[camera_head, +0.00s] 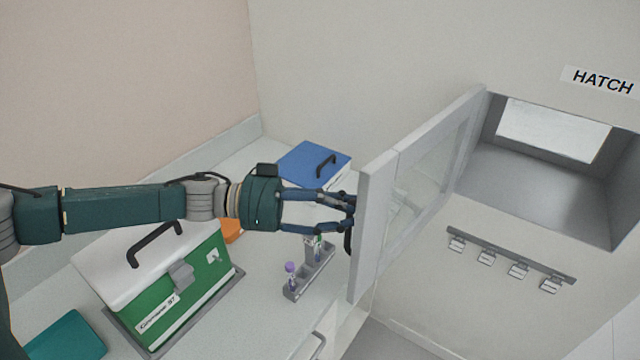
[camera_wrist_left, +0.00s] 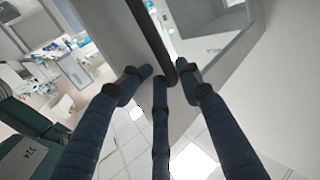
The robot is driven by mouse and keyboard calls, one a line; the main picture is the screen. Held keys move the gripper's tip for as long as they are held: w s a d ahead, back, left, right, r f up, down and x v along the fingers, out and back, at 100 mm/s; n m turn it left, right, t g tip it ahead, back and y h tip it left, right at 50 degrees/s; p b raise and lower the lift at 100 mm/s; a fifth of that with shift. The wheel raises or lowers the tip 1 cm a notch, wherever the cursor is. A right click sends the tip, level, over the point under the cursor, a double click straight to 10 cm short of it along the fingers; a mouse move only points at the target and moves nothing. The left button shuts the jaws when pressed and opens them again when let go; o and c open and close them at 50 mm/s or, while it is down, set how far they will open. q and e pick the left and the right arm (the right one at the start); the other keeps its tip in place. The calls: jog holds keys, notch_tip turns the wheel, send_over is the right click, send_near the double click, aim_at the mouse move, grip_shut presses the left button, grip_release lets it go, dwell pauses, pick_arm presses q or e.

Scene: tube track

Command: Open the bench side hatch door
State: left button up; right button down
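The hatch door (camera_head: 405,180) is a pale framed panel with a clear window. It stands swung wide out from the wall, hinged beside the hatch opening (camera_head: 535,185), which is uncovered. My left gripper (camera_head: 350,211) is at the door's free edge. Its fingers close in around the black door handle (camera_head: 348,240), partly hidden by them. In the left wrist view the handle (camera_wrist_left: 152,40) runs between the fingertips (camera_wrist_left: 162,76), which are drawn together on it. My right gripper is not in view.
On the bench stand a green box (camera_head: 185,290) with a white lid, a blue-lidded box (camera_head: 312,163) and a grey tube rack (camera_head: 309,274) with tubes, just below my left gripper. A rail with clips (camera_head: 510,257) is on the wall below the hatch.

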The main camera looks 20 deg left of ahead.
pick_arm(q)
jog(key=w+a+p, duration=0.1)
jog(key=w+a, duration=0.3)
jog(key=a, duration=0.2)
jog(key=shift+w+a, duration=0.15)
dwell(1.0)
jog(key=shift+r, duration=0.1)
